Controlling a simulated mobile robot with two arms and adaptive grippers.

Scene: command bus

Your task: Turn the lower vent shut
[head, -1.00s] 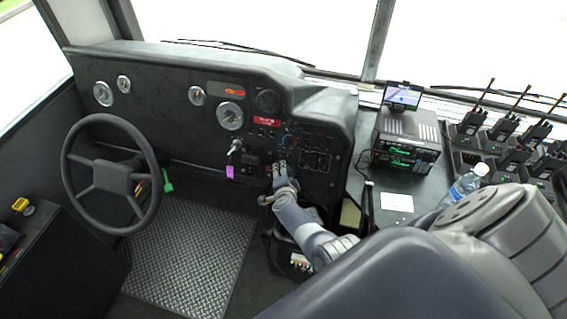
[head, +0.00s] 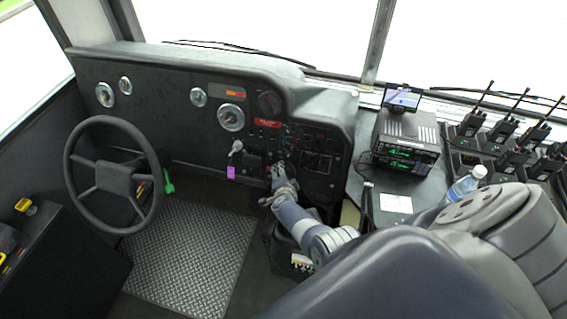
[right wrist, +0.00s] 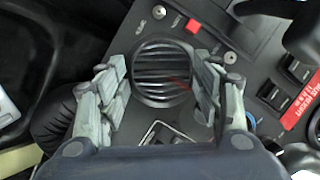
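In the right wrist view a round black vent (right wrist: 160,72) with several slats sits in the dark dash panel. Dark gaps show between the slats, with a small red mark near its right side. My right gripper (right wrist: 162,92) is open, with one finger on each side of the vent. I cannot tell whether the fingers touch its rim. In the head view my right gripper (head: 280,170) is at the lower dash and hides this vent. Another round vent (head: 269,102) shows higher on the dash. My left gripper is not in view.
The steering wheel (head: 112,175) and a key switch with a purple tag (head: 231,172) are left of my right gripper. Switches (right wrist: 298,68) and a red label (right wrist: 302,112) lie right of the vent in the wrist view. A radio (head: 407,140) stands at the right.

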